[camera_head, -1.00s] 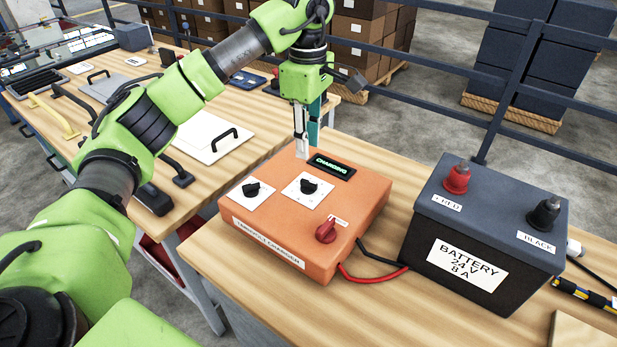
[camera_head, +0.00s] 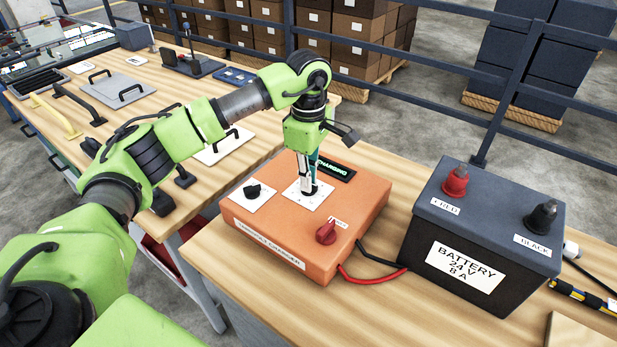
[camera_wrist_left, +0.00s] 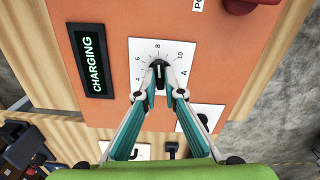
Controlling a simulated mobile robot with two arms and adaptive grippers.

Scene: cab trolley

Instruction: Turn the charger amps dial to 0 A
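The orange charger (camera_head: 350,205) stands on the wooden table. Its amps dial (camera_wrist_left: 158,72) is a black knob on a white plate marked A, with numbers from 4 to 10 visible; its pointer appears to face the 8. My left gripper (camera_head: 308,190) points down over this dial. In the left wrist view, the left gripper's fingertips (camera_wrist_left: 159,75) are on either side of the knob, very close to it; whether they press on it I cannot tell. The fingers hide the lower part of the scale. The display (camera_wrist_left: 92,62) reads CHARGING. My right gripper is not in view.
A second black dial (camera_head: 253,190) sits left of the amps dial, and a red knob (camera_head: 327,233) sits at the charger's front right. A dark battery (camera_head: 480,240) stands to the right, with red and black cables (camera_head: 385,268) between. A railing (camera_head: 420,60) runs behind.

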